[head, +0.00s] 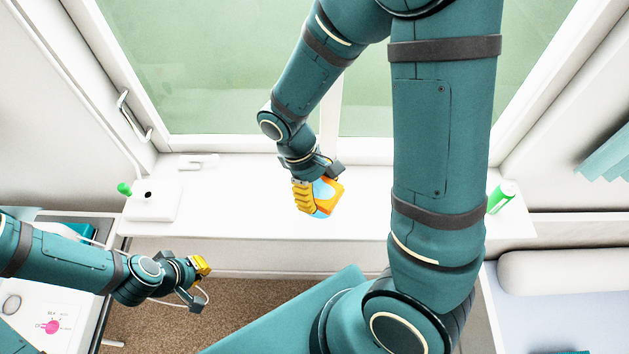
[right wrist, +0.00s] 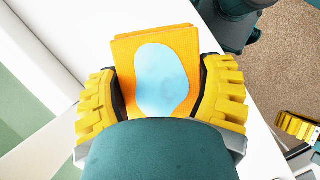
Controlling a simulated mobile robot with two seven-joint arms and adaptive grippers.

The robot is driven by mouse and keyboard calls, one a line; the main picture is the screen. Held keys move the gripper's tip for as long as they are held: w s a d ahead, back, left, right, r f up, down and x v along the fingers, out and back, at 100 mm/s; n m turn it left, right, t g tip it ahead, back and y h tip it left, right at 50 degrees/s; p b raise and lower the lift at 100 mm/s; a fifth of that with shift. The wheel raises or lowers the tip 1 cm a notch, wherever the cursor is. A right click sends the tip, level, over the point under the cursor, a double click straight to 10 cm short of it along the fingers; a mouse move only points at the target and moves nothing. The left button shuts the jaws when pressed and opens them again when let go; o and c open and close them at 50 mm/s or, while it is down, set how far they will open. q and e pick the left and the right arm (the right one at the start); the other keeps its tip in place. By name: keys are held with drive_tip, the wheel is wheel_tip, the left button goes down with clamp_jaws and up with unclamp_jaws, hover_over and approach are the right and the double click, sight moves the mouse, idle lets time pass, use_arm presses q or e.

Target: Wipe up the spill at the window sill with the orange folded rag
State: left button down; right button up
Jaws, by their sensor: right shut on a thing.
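The orange folded rag (right wrist: 123,60) lies between the two yellow fingers of my right gripper (head: 319,197), which is shut on it at the window sill (head: 250,215). The spill is a light blue oval patch (right wrist: 162,80) that shows across the rag's face in the right wrist view. In the head view, blue also shows beside the fingers and at the rag's lower edge. I cannot tell whether the rag touches the sill. My left gripper (head: 200,268) is low at the left, away from the sill, its finger gap unclear.
A white base with a green-tipped piece (head: 152,200) and a small white object (head: 198,161) stand on the sill's left. A green can (head: 501,197) is at its right end. The window frame borders the back.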

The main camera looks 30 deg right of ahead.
drive_tip(key=shift+d, duration=0.1)
drive_tip(key=shift+r, duration=0.1)
idle(0.3)
drive_tip(key=shift+f+b, duration=1.95)
drive_tip(key=shift+f, duration=0.5)
drive_tip(key=shift+f+b, duration=0.45)
drive_tip(key=shift+f, duration=0.15)
drive_tip(key=shift+a, duration=0.2)
